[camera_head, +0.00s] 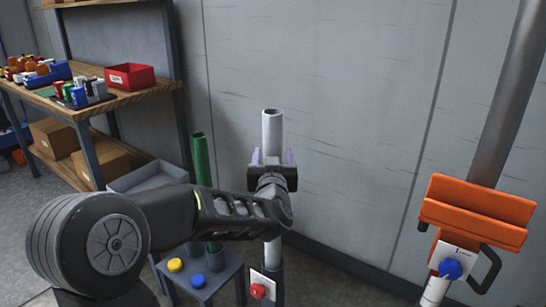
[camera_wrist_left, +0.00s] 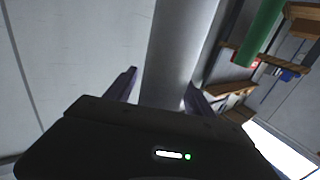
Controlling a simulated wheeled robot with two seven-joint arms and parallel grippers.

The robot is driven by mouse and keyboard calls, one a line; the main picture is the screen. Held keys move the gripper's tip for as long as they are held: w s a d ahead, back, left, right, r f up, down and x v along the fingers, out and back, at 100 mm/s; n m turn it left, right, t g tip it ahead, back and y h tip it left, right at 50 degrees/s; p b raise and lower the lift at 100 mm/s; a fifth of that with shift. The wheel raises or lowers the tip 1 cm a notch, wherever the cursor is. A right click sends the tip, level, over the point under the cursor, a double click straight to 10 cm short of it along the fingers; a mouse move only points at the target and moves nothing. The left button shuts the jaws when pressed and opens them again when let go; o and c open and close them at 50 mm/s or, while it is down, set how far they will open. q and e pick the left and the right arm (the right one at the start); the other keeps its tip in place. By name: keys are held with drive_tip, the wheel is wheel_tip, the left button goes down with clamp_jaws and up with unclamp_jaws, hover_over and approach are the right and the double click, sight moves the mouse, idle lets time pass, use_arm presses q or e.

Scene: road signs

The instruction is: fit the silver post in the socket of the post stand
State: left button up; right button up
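The silver post (camera_head: 272,132) stands upright near the middle of the head view. My left gripper (camera_head: 273,158) is around its upper part, one finger on each side, with a gap between each finger and the post. The post also shows between the fingers in the left wrist view (camera_wrist_left: 178,55). Below my gripper, the post runs down into a dark socket (camera_head: 279,290) with a white label and a red knob (camera_head: 258,291). The socket's base is out of frame, so how deep the post sits is hidden. My right gripper is not in view.
A green post (camera_head: 200,160) stands left, behind my left arm. A small grey table (camera_head: 228,272) carries yellow and blue knobs. An orange bracket (camera_head: 478,212) with a blue knob (camera_head: 450,269) is at right. Shelves with bins (camera_head: 130,77) stand at left, and a wall is close behind.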

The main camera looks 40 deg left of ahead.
use_arm(q)
drive_tip(key=shift+o, duration=0.3)
drive_tip(key=shift+f, duration=0.15)
drive_tip(key=v, duration=0.7)
drive_tip(key=shift+s+d, duration=0.25)
drive_tip(key=shift+s, duration=0.1)
idle(0.5)
